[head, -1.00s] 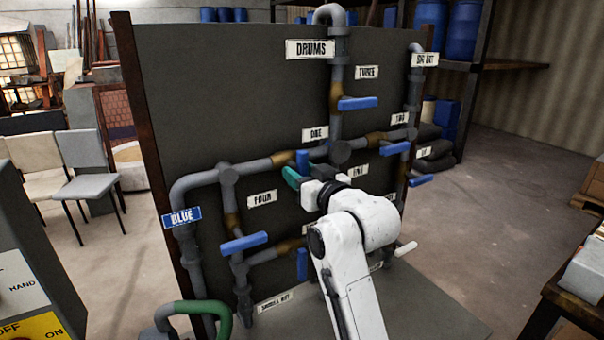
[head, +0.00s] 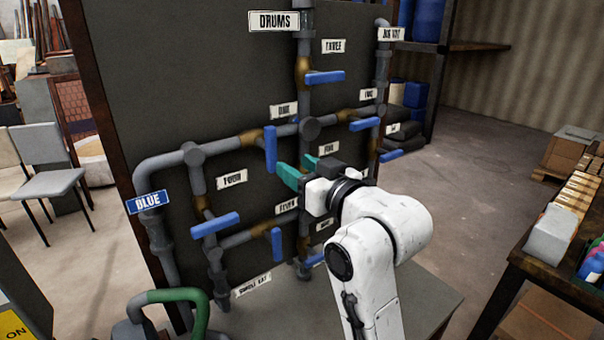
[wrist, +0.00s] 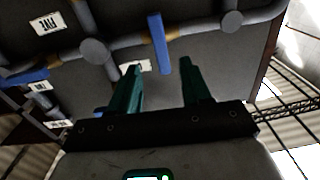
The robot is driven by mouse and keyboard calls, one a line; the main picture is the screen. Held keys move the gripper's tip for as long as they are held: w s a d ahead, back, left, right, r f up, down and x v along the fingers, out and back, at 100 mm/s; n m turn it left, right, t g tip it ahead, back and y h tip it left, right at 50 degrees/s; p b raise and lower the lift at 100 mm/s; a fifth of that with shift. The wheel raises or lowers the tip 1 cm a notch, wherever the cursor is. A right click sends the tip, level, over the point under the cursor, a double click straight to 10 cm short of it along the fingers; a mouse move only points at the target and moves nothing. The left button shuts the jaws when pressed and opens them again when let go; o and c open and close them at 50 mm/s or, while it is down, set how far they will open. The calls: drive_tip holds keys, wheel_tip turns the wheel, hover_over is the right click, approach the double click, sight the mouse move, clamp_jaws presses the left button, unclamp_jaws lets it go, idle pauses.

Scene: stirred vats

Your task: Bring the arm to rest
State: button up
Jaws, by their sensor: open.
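My gripper (head: 299,169) shows two green fingers spread apart with nothing between them. It is held up in front of the dark pipe panel (head: 240,90), with my white arm reaching in from the lower right. A vertical blue valve handle (head: 270,148) stands just left of and above the fingertips, apart from them in the picture. In the wrist view the open fingers (wrist: 160,70) point toward the panel, and a blue handle (wrist: 158,42) shows beyond the gap between them. My arm hides part of the panel's lower right.
Other blue handles stick out, one near the top (head: 324,77), one at right (head: 365,125), one at lower left (head: 215,225). A table with boxes (head: 552,233) is at right. Chairs (head: 48,183) stand left; open floor lies behind right.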

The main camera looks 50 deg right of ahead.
drive_tip(key=shift+s+a, duration=0.1)
drive_tip(key=shift+s, duration=0.15)
idle(0.4)
drive_tip(key=s+a+f+n+g+y, duration=0.1)
drive_tip(key=a+f+g, duration=0.2)
drive_tip(key=f, duration=0.5)
drive_tip(key=s+a+f+g+y, duration=0.1)
drive_tip(key=a+f+g+y, duration=0.1)
drive_tip(key=f, duration=0.7)
drive_tip(key=s+a+f+n+g+y, duration=0.1)
drive_tip(key=s+a+f+g, duration=0.3)
drive_tip(key=s+f, duration=0.6)
drive_tip(key=s+a+f+g, duration=0.5)
drive_tip(key=s+f+g, duration=0.2)
drive_tip(key=s+f, duration=0.4)
wheel_tip(320, 180, down, 3)
drive_tip(key=shift+s+r+n+y, duration=0.2)
drive_tip(key=shift+n+y, duration=0.2)
